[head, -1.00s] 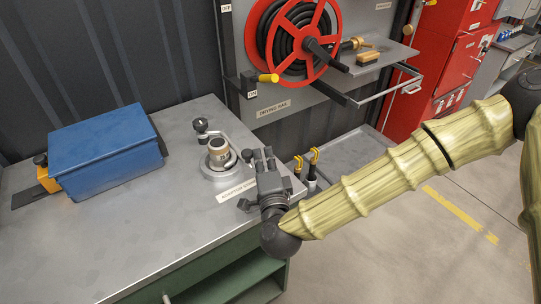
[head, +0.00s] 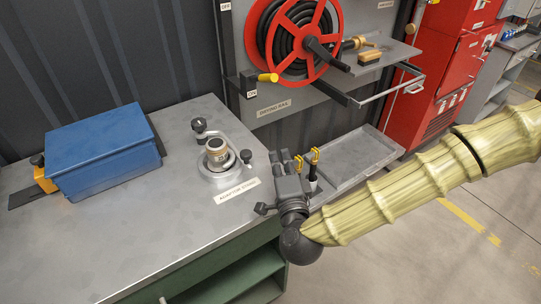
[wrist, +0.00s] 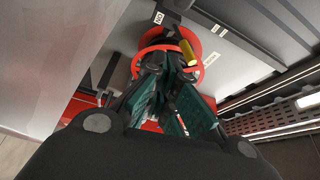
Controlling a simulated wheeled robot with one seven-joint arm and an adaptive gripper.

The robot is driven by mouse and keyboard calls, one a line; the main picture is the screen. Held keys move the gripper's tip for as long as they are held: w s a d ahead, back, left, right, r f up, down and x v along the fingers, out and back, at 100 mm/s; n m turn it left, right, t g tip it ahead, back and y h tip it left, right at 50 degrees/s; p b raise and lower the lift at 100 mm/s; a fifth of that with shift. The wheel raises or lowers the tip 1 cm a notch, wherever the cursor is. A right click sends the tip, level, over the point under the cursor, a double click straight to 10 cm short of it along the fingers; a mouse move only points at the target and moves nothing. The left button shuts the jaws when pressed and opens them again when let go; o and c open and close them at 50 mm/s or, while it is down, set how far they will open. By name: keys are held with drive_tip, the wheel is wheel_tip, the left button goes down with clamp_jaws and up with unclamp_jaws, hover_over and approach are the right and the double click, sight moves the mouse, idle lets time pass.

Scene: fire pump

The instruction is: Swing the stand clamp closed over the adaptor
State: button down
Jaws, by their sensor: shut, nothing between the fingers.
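The adaptor (head: 217,150), a short pale cylinder with a brassy top, stands upright in the round metal adaptor stand (head: 222,177) on the bench. A dark knob on a short metal arm (head: 199,126) rises at the stand's back left. A second dark knob (head: 246,157) sits at its right side. I cannot tell from this angle whether the clamp lies over the adaptor. My gripper (head: 286,158) is shut and empty, to the right of the stand, by the bench's right edge and apart from both knobs. My gripper's fingers (wrist: 172,68) fill the middle of the wrist view; the stand is not seen there.
A blue box (head: 103,150) sits at the bench's left. Two yellow-topped tools (head: 314,165) stand just behind my gripper. A grey tray (head: 352,158) lies beyond the bench edge. A red hose reel (head: 298,35) hangs behind. The bench front (head: 150,245) is clear.

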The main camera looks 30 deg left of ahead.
drive_tip(key=v, duration=0.2)
drive_tip(key=b+v, duration=0.1)
drive_tip(key=v, duration=0.2)
drive_tip(key=a+v, duration=0.1)
drive_tip(key=v, duration=0.1)
drive_tip(key=shift+s+d, duration=0.25)
drive_tip(key=shift+s, duration=0.3)
